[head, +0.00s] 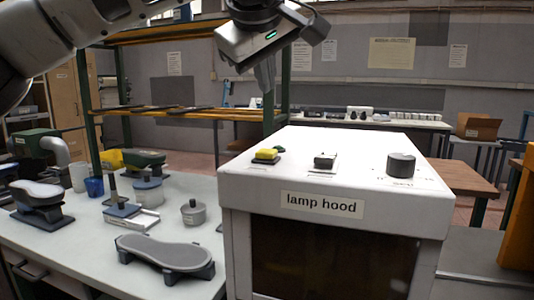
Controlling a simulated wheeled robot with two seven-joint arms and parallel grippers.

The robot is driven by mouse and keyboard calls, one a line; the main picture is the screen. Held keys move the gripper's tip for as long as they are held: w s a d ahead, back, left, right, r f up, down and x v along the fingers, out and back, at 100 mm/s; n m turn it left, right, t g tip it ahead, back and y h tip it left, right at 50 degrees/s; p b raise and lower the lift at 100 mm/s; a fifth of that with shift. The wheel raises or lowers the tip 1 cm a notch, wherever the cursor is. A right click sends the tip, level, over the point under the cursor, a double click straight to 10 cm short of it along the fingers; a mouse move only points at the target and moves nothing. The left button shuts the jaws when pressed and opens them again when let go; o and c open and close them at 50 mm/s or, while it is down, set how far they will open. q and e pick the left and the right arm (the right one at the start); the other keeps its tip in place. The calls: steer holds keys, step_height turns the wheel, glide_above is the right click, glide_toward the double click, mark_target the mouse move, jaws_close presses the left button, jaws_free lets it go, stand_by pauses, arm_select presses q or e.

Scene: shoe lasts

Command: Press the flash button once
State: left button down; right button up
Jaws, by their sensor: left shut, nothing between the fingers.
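The white lamp hood (330,177) stands on the right, with a "lamp hood" label on its front and a dark front panel. My left gripper (267,88) is shut and empty, pointing down, above the hood's back left area and apart from the controls. My right gripper is out of view.
A white bench (75,243) on the left holds a grey shoe-sole stand (166,252), a small lidded pot (193,212), a blue cup (94,187) and other tools. Green-posted shelving (190,114) stands behind. The hood's top is clear around the controls.

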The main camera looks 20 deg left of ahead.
arm_select(q)
steer(key=b, duration=0.6)
glide_above(266, 153)
step_height(266, 153, down, 6)
steer(key=shift+w+f, duration=0.1)
steer(key=shift+f, duration=0.8)
steer(key=shift+f+b, duration=0.2)
steer(key=shift+b, duration=0.15)
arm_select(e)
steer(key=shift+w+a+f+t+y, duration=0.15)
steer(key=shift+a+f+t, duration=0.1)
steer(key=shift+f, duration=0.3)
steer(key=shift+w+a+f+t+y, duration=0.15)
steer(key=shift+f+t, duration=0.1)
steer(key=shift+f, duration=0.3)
arm_select(q)
steer(key=shift+f, duration=0.15)
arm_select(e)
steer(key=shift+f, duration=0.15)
arm_select(q)
steer(key=shift+f, duration=0.3)
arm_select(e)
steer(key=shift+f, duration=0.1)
